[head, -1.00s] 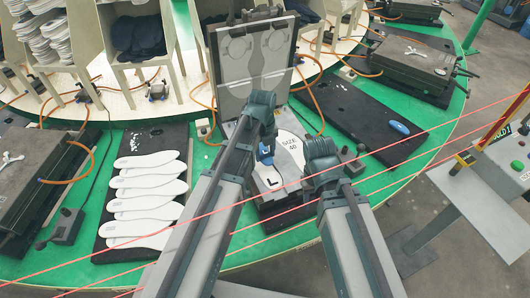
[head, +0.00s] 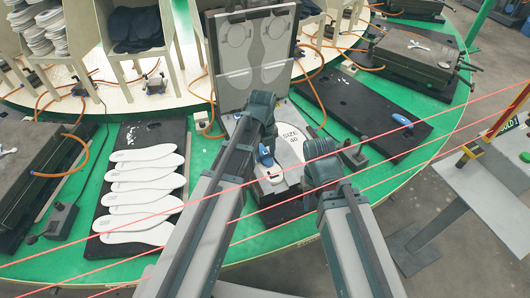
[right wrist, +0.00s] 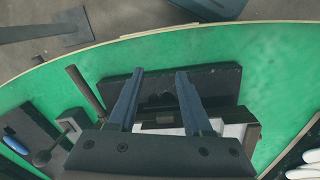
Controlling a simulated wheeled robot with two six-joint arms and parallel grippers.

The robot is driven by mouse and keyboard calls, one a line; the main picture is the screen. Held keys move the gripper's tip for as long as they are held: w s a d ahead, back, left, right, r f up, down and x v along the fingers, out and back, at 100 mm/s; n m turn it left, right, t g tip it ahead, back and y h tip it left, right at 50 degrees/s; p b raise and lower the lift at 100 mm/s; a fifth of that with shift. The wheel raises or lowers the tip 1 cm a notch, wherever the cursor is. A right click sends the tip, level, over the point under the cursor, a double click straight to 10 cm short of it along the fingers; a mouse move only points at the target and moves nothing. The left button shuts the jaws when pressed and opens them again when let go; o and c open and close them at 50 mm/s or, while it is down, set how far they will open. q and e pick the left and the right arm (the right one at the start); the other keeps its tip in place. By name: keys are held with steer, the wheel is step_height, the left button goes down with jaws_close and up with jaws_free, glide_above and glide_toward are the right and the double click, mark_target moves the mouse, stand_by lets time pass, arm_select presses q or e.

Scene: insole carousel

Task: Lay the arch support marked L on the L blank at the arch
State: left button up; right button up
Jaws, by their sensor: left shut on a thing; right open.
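My left gripper (head: 265,149) is shut on a small blue piece (head: 265,160), which looks like the arch support. Its mark cannot be read. It is over the near left part of the open mould (head: 238,125), above the pale blank marked L (head: 271,175). The gripper and arm hide part of the blank, and I cannot tell whether piece and blank touch. My right gripper (head: 321,158) is beside the mould's right side; its fingers are hidden in the head view. In the right wrist view it is open and empty (right wrist: 158,98).
The mould's lid (head: 255,60) stands upright behind. White insoles (head: 143,172) lie on a black board at left. Another blue piece (head: 402,120) lies on the black board (head: 365,112) at right. Red lines cross the front.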

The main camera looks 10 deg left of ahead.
arm_select(q)
steer(key=o, duration=1)
steer(key=shift+w+f, duration=0.15)
steer(key=shift+f, duration=0.1)
steer(key=o, duration=0.4)
steer(key=shift+r, duration=0.1)
steer(key=shift+w, duration=0.1)
steer(key=shift+w+d, duration=0.1)
steer(key=shift+r, duration=0.1)
steer(key=shift+r+p, duration=0.6)
steer(key=shift+p, duration=0.2)
steer(key=r+p, duration=1.2)
steer(key=shift+s+a+r, duration=0.2)
steer(key=shift+s+a, duration=0.15)
steer(key=shift+a, duration=0.05)
